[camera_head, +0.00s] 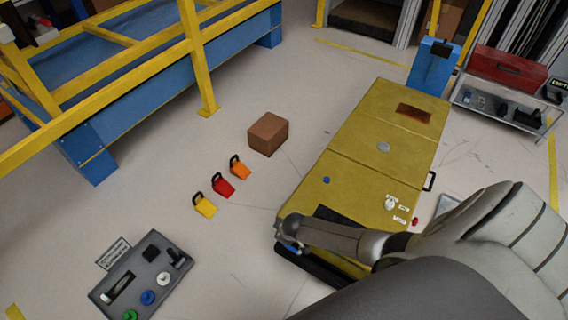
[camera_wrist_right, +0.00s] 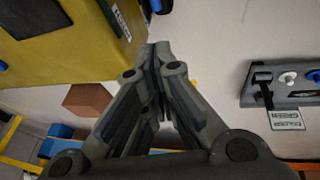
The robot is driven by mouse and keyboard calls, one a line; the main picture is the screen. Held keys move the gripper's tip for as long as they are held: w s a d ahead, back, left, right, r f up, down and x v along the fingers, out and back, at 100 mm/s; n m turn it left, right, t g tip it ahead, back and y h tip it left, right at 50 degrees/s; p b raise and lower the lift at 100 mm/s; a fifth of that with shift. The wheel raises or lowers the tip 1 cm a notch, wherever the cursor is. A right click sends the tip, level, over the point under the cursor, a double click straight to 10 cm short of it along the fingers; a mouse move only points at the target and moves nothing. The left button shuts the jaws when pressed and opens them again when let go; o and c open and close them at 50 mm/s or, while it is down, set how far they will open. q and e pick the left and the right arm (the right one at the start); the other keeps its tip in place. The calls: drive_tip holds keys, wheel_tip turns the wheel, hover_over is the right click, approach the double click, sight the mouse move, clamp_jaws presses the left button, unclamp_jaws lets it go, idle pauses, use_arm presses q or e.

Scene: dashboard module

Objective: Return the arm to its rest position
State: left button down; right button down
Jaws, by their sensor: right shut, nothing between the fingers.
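My right arm (camera_head: 345,238) reaches in from the lower right over the near end of a yellow cabinet. Its gripper (camera_head: 288,232) is by the cabinet's left edge, small and partly hidden in the head view. In the right wrist view the gripper (camera_wrist_right: 158,48) has its fingers together with nothing between them. The yellow cabinet (camera_head: 385,125) has a dark panel, a blue button and a red button; it also shows in the right wrist view (camera_wrist_right: 70,45). My left gripper is not in view.
A grey dashboard module (camera_head: 182,285) with a lever and coloured knobs lies at the lower left. A brown box (camera_head: 268,134) and yellow, red and orange padlock-like pieces (camera_head: 223,187) are on open floor. A yellow railing (camera_head: 199,60) and a grey cart (camera_head: 500,108) stand further back.

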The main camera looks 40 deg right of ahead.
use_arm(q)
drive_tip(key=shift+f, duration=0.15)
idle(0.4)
